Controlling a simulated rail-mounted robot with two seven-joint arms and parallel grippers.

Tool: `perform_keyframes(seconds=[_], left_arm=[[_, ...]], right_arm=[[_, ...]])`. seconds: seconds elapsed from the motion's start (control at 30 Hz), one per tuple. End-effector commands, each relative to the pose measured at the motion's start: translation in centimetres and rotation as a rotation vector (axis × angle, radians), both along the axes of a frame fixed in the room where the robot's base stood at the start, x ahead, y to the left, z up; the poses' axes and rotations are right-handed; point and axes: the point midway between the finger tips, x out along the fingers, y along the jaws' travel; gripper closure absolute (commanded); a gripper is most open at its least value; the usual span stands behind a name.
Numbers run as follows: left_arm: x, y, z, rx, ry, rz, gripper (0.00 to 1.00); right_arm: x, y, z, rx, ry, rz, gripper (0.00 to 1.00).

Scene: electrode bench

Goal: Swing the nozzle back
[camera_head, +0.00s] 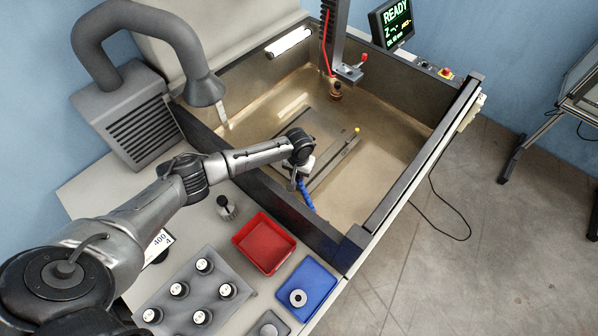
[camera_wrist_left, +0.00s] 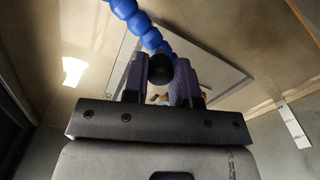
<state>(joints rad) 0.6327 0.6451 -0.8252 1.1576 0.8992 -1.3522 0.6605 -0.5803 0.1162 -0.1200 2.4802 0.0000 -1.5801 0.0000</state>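The nozzle is a blue segmented hose (camera_head: 306,194) with a black rounded end. The hose shows below my left gripper (camera_head: 299,177) in the head view, over the near part of the tank. In the left wrist view the blue hose (camera_wrist_left: 143,24) comes down from the top, and its black end (camera_wrist_left: 160,69) sits between the two fingers of my left gripper (camera_wrist_left: 160,80). The fingers appear to touch the black end on both sides, so the gripper looks shut on it. The hose's base is hidden in the head view. My right gripper is not in view.
The tank (camera_head: 402,141) holds a grey plate with a bar and a yellow-tipped part (camera_head: 356,131). A spindle head (camera_head: 337,90) hangs above. A grey duct (camera_head: 203,91) stands at the left. Red (camera_head: 264,243) and blue (camera_head: 318,281) trays and an electrode rack (camera_head: 211,277) lie in front.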

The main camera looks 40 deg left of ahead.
Motion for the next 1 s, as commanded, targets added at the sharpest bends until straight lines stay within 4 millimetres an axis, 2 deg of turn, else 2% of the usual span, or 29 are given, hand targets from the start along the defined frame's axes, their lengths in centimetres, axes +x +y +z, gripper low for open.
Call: perform_keyframes(seconds=[0.03, 0.27, 0.57, 0.77, 1.0], left_arm=[[0.0, 0.0, 0.0, -0.001, -0.001, 0.000, 0.70], [0.0, 0.0, 0.0, 0.000, -0.001, -0.001, 0.49], [0.0, 0.0, 0.4, 0.000, -0.001, 0.000, 0.49], [0.1, 0.1, 3.1, 0.001, -0.004, -0.002, 0.49], [0.1, 0.0, 7.8, 0.000, -0.004, -0.001, 0.49]], right_arm=[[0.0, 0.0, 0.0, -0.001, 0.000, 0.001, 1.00], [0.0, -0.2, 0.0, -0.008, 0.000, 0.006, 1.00], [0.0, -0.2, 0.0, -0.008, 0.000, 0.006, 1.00], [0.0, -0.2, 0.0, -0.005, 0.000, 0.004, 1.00], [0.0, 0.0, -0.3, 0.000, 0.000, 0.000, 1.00]])
